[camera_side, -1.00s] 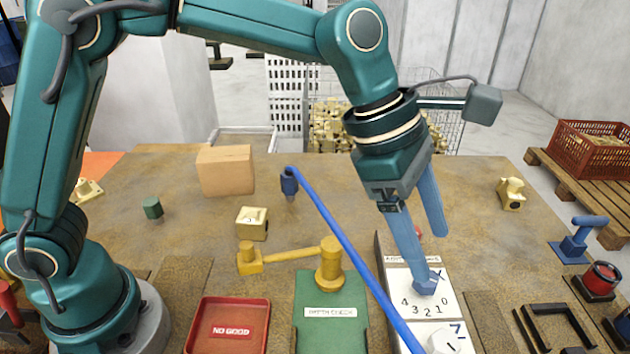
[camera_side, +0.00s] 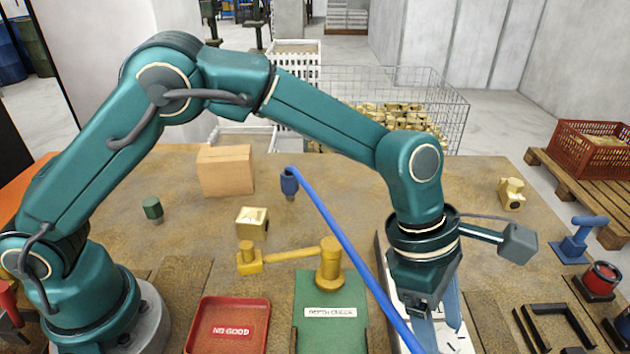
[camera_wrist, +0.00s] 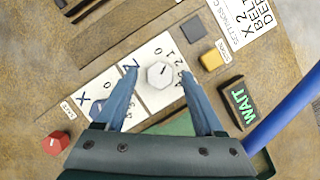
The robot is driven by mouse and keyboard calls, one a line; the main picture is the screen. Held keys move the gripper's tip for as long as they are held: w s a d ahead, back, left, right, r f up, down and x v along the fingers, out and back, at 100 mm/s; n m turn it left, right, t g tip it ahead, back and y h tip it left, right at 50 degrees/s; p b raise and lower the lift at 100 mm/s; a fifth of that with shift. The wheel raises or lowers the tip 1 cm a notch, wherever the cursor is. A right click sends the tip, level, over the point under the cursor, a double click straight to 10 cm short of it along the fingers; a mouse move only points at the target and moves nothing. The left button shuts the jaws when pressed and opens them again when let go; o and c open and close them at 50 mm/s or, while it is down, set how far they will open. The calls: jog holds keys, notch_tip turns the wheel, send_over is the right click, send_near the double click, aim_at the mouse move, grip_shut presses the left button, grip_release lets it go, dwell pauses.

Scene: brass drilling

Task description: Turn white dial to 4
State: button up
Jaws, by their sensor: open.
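The white dial (camera_wrist: 160,74) is a light, faceted knob on a white panel (camera_wrist: 155,101) in the wrist view. Printed digits, including 0, 1 and 2, lie around it. I cannot tell which number it points to. My gripper (camera_wrist: 158,78) is open, with one blue finger on each side of the dial in this view. A gap shows between each finger and the knob; I cannot tell how high the fingertips are.
A red button (camera_wrist: 55,143), a yellow block (camera_wrist: 211,60) and a green WAIT sign (camera_wrist: 238,103) surround the panel. A long blue bar (camera_side: 345,248) slants past its left side. A green depth-check stand (camera_side: 332,290) and red NO GOOD tray (camera_side: 228,325) stand further left.

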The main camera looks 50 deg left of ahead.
grip_shut()
jog(key=shift+m, duration=0.3)
jog(key=m, duration=0.1)
jog(key=m+g, duration=0.1)
jog(key=m, duration=0.1)
jog(key=shift+w+g, duration=0.2)
jog(key=shift+g, duration=0.1)
jog(key=shift+w+m+g+y, duration=0.1)
jog(key=shift+m+g+y, duration=0.3)
jog(key=shift+m, duration=1.3)
jog(key=shift+m+g, duration=0.3)
jog(key=shift+m, duration=0.2)
grip_release()
jog(key=shift+n, duration=0.3)
